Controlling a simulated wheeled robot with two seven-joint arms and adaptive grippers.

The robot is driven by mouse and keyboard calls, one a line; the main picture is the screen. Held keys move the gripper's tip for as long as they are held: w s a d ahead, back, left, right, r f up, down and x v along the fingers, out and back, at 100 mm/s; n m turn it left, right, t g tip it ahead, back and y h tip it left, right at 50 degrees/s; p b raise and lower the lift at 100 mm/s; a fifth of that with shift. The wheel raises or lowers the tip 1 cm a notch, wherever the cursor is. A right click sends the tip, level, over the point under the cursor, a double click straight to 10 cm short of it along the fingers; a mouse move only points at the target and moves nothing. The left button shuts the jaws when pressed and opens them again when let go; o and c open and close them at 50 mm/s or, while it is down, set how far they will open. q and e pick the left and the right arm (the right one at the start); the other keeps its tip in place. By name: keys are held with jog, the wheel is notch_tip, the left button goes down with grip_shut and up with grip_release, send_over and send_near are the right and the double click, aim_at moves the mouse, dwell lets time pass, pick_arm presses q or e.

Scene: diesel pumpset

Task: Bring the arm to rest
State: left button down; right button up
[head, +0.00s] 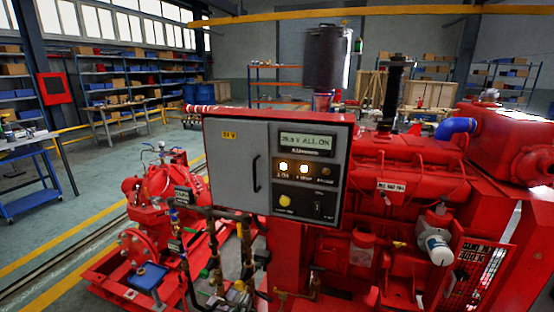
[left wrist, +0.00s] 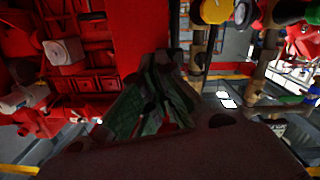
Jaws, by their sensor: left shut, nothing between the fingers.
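My left gripper (left wrist: 160,68) shows in the left wrist view, with its dark greenish fingers drawn together and nothing held between them. Behind it are red engine parts on the left and brass-coloured pipe fittings (left wrist: 198,45) on the right. In the head view I cannot make the left gripper out clearly among the pipes and valves. My right gripper is in neither view. The grey control panel (head: 228,165) stands upright in the middle of the head view, with a lit display (head: 305,142) and two lit lamps.
The red diesel engine (head: 400,160) fills the right side. A red pump (head: 150,195) and pipework with valves (head: 215,265) stand left and below the panel. A blue trolley (head: 28,200) and shelves (head: 110,75) are farther left. Open floor (head: 70,235) lies between.

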pick_arm(q)
jog(key=s+a+f+g+y, duration=0.25)
jog(key=s+a+f, duration=0.35)
jog(key=s+f, duration=0.6)
jog(key=s+a+f+g+y, duration=0.2)
jog(key=s+a+f+g, duration=0.45)
jog(key=f, duration=0.85)
jog(key=s+a+f+g, duration=0.2)
jog(key=s+a+f, duration=0.1)
jog(key=s, duration=0.9)
jog(key=s+a+f+m+g+y, duration=0.1)
jog(key=s+a+f, duration=0.1)
jog(key=s+f, duration=0.4)
jog(key=s+a+f+g+y+p, duration=0.1)
jog(key=s+f, duration=0.4)
jog(key=s, duration=1.2)
jog(key=a+g, duration=0.1)
jog(key=a, duration=0.1)
jog(key=shift+s+a+g, duration=0.3)
jog(key=shift+a, duration=0.05)
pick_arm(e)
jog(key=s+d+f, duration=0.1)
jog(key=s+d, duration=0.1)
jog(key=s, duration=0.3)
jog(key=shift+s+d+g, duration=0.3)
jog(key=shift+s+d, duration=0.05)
pick_arm(q)
jog(key=shift+w, duration=0.1)
